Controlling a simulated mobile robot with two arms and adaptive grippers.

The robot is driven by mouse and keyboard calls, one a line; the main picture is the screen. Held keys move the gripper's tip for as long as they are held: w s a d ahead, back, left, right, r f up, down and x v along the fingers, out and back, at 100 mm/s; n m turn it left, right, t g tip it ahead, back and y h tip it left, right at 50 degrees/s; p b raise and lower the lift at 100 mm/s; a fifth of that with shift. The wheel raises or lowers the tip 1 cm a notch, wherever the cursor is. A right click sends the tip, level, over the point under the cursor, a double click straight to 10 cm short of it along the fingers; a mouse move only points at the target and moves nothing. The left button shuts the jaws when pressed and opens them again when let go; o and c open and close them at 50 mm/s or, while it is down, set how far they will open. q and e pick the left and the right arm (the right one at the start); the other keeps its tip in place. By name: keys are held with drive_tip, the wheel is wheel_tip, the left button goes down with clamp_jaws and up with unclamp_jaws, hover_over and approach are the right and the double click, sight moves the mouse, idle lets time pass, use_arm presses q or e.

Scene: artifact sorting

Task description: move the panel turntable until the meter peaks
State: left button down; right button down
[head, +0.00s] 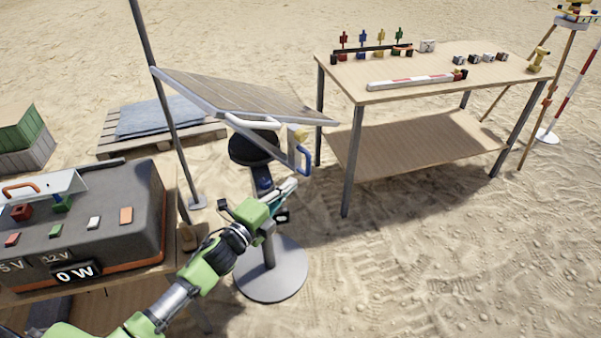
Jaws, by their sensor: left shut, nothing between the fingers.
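The tilted solar panel (235,92) sits on top of a stand with a dark rounded head (252,147) and a round grey base (275,285) on the sand. A white bar (255,122) runs under the panel's near edge, and a blue handle (305,161) hangs at its right. My left gripper (289,191) is shut and empty, just below the blue handle and in front of the post; I cannot tell whether it touches the post. The meter (76,273) on the dark case's front reads 0 W. My right gripper is out of view.
The dark case (110,215) stands on a table at the left, with a thin upright pole (160,80) behind it. A wooden table (410,85) with small coloured parts and a striped bar (410,82) stands at the right. Open sand (430,260) lies at the front right.

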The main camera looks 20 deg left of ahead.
use_arm(q)
drive_tip(key=x, duration=0.5)
drive_tip(key=shift+w+d+p, duration=0.1)
drive_tip(key=shift+w+p, duration=0.2)
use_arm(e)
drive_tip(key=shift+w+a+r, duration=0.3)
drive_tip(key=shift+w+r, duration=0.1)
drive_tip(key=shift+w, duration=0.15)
